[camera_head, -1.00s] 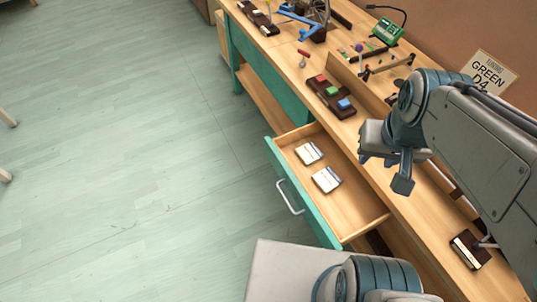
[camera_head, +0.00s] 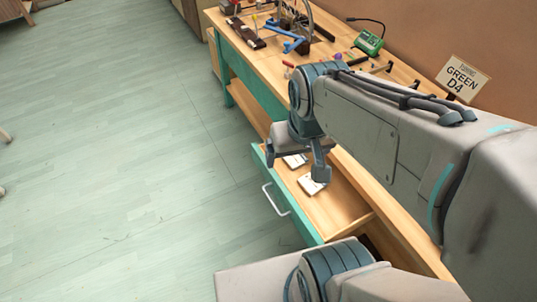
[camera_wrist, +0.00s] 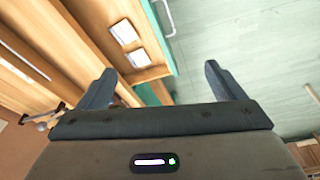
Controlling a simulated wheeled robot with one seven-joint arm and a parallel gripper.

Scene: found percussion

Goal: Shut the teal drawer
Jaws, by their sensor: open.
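The teal drawer (camera_head: 290,222) is pulled out from the wooden workbench, with a pale metal bar handle (camera_head: 275,201) on its teal front. Two small white-and-dark items (camera_head: 311,185) lie inside it. In the wrist view the drawer (camera_wrist: 160,33) shows at the top, with the handle (camera_wrist: 167,18) on its right side. My gripper (camera_head: 296,168) is open and empty, and in the head view it overlaps the far part of the drawer from above. In the wrist view the fingers (camera_wrist: 158,85) are wide apart, with nothing between them but bench edge and floor.
The workbench top (camera_head: 255,52) carries a blue frame (camera_head: 291,42), a green device (camera_head: 369,42) and a dark block (camera_head: 245,33). The pale green floor (camera_head: 120,180) left of the bench is clear.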

